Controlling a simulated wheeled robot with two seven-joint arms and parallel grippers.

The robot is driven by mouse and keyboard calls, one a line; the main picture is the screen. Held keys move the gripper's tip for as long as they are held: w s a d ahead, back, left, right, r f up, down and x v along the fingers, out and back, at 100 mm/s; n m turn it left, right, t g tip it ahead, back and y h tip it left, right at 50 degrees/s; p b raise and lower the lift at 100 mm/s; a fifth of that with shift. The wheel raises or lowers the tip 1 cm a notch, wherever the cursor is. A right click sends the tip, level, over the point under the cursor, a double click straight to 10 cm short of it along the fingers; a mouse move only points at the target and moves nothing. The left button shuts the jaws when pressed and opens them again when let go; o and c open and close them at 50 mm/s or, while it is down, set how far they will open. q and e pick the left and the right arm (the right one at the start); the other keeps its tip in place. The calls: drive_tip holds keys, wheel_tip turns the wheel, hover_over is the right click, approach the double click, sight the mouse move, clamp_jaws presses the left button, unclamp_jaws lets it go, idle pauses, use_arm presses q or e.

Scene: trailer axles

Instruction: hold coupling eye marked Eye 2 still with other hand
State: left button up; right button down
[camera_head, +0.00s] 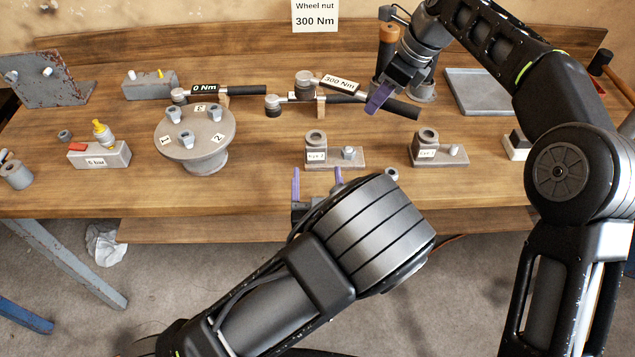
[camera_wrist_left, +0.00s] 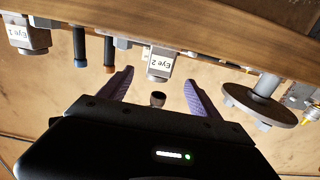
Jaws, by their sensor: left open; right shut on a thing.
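The coupling eye marked Eye 2 (camera_head: 316,143) stands on a flat grey plate near the bench's front edge. It also shows, upside down, in the left wrist view (camera_wrist_left: 158,66), ahead of the gap between my left fingers. My left gripper (camera_head: 317,182) is open and empty in front of Eye 2, apart from it, by the bench edge; my forearm hides part of it. My right gripper (camera_head: 378,98) is shut on the dark handle of the torque wrench (camera_head: 403,108) labelled 300 Nm, behind Eye 2.
Coupling Eye 1 (camera_head: 428,141) stands to the right of Eye 2. A round hub (camera_head: 190,150) with numbered studs is to the left. A second wrench (camera_head: 230,91) reads 0 Nm. A grey tray (camera_head: 478,90) lies back right. The bench between hub and Eye 2 is clear.

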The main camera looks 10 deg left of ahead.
sight(316, 155)
use_arm(q)
drive_tip(key=x, duration=1)
drive_tip(key=shift+w, duration=0.1)
use_arm(e)
drive_tip(key=shift+r, duration=0.1)
use_arm(q)
clamp_jaws()
idle(0.5)
drive_tip(key=c, duration=0.6)
unclamp_jaws()
clamp_jaws()
drive_tip(key=shift+f+b, duration=0.2)
drive_tip(key=shift+b, duration=0.2)
use_arm(e)
drive_tip(key=shift+f, duration=0.35)
